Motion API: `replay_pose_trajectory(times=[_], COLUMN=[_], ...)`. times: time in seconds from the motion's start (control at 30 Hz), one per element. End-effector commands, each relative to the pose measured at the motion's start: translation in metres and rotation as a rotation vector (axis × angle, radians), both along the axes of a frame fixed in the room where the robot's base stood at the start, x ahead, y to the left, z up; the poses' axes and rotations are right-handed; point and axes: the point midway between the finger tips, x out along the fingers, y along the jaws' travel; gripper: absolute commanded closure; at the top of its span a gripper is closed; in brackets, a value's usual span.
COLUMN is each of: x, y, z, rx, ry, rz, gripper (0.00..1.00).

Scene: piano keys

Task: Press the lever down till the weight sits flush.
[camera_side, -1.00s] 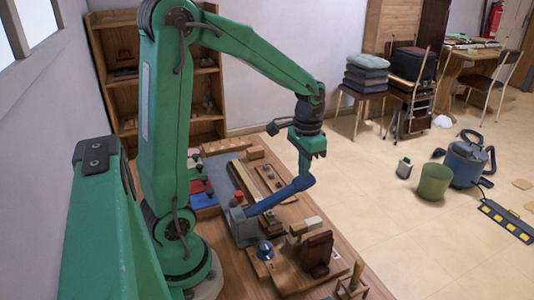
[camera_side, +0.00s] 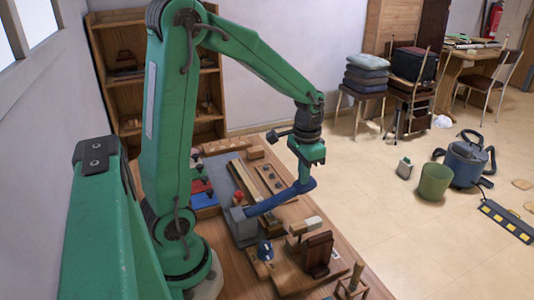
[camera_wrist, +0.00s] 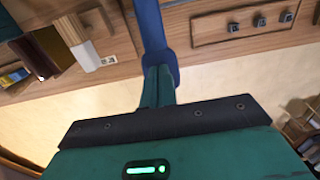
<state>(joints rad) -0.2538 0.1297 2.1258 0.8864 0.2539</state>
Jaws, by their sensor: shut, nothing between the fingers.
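A blue lever (camera_side: 275,204) slants up to the right from a grey block (camera_side: 240,222) on the wooden bench. It also shows in the wrist view (camera_wrist: 150,28), running up from the fingertips. My gripper (camera_side: 304,181) is shut and empty, with its fingertips at the lever's raised free end. In the wrist view the closed fingers (camera_wrist: 158,72) overlap the lever end and appear to touch it from above. I cannot tell for certain which part is the weight; the grey block at the lever's low end may be it.
Red and blue pieces (camera_side: 202,193) lie at the left. Open floor is beyond the right edge.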

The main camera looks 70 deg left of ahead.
Motion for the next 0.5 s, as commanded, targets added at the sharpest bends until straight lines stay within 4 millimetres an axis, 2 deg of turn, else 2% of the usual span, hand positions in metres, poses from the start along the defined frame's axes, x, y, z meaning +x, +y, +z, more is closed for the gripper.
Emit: replay_pose_trajectory(times=[0.5], x=[-0.0001], y=[0.0000], z=[-0.0113], rx=[0.000], ry=[0.001], rz=[0.000], gripper=[1.00])
